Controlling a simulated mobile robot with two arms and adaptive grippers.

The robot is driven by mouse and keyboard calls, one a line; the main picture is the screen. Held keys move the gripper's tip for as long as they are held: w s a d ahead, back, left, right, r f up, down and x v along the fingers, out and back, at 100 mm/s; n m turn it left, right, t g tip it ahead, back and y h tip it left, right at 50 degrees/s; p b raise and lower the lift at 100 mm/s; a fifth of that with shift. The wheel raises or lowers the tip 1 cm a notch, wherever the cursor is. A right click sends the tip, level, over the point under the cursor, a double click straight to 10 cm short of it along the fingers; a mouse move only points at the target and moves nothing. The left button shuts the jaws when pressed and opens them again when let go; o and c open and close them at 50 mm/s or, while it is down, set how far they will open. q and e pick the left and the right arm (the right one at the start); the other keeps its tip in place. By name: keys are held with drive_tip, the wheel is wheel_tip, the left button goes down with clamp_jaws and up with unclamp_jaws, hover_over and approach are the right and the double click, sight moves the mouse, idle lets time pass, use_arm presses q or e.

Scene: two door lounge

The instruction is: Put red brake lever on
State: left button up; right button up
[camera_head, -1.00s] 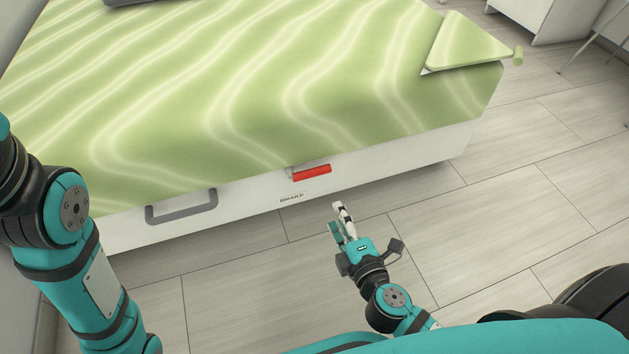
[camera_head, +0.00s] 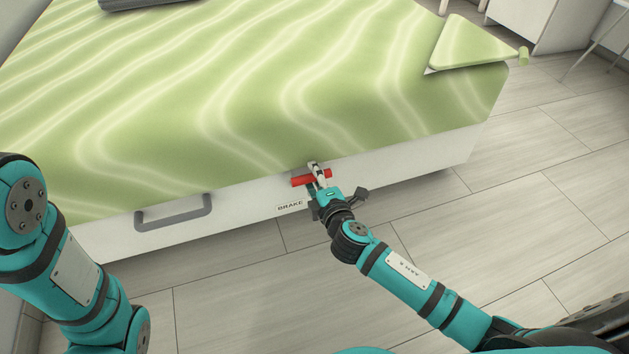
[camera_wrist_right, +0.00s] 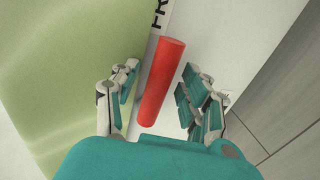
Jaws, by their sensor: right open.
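The red brake lever (camera_head: 298,181) is on the white side panel of the bed, just under the green cover and above the BRAKE label (camera_head: 290,206). My right gripper (camera_head: 315,177) is at the lever and partly covers it in the head view. In the right wrist view, the red lever (camera_wrist_right: 161,82) lies between the spread fingers of my right gripper (camera_wrist_right: 160,98), with gaps to either side. The right gripper is open. My left arm enters at the left, but its gripper is out of view.
A grey handle (camera_head: 174,213) sticks out of the bed panel to the left of the lever. The green bed cover (camera_head: 230,100) overhangs the panel's top edge. The tiled floor (camera_head: 520,210) in front and to the right is clear.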

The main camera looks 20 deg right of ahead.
drive_tip(key=shift+w, duration=0.25)
clamp_jaws()
drive_tip(key=shift+a, duration=0.1)
idle(0.3)
